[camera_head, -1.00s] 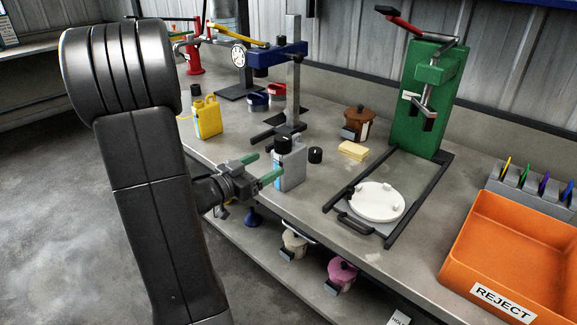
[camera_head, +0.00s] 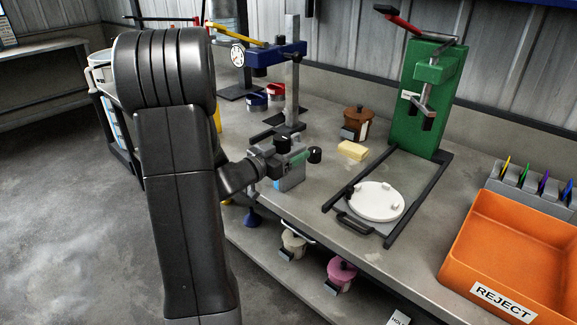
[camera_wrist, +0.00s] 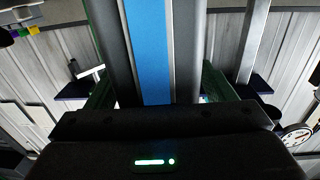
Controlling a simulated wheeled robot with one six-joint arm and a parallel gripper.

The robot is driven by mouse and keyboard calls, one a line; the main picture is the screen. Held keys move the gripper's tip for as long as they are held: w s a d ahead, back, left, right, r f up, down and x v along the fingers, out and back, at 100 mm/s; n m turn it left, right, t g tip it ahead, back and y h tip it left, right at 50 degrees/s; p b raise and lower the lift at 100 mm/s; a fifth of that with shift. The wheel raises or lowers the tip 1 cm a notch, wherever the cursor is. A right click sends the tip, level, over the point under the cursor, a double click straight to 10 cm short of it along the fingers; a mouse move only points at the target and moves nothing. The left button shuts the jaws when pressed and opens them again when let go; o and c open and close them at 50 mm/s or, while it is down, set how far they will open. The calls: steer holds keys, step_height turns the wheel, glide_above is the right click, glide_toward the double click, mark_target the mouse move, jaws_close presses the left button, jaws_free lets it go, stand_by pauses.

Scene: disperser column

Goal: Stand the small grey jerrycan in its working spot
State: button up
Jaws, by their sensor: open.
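The small grey jerrycan (camera_head: 291,181) stands upright on the bench below the column, with a black cap (camera_head: 283,144) on top. The other finger is mostly hidden. In the wrist view, a grey upright surface with a blue band (camera_wrist: 150,50) lies between my two green-edged fingers. The disperser column (camera_head: 293,85), with a blue head (camera_head: 275,58), rises behind the can. Dark clamp arms at its foot are partly hidden by my gripper.
A black knob-like object (camera_head: 315,155) is close right of the can. A yellow block (camera_head: 352,150), brown pot (camera_head: 356,122), framed white disc (camera_head: 377,201) and green press (camera_head: 421,110) stand further right. The orange REJECT bin (camera_head: 500,250) is at far right. Blue and red cups are behind.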

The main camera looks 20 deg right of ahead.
steer(key=shift+c, duration=0.3)
steer(key=c, duration=1.4)
steer(key=shift+o, duration=0.2)
steer(key=shift+r, duration=0.15)
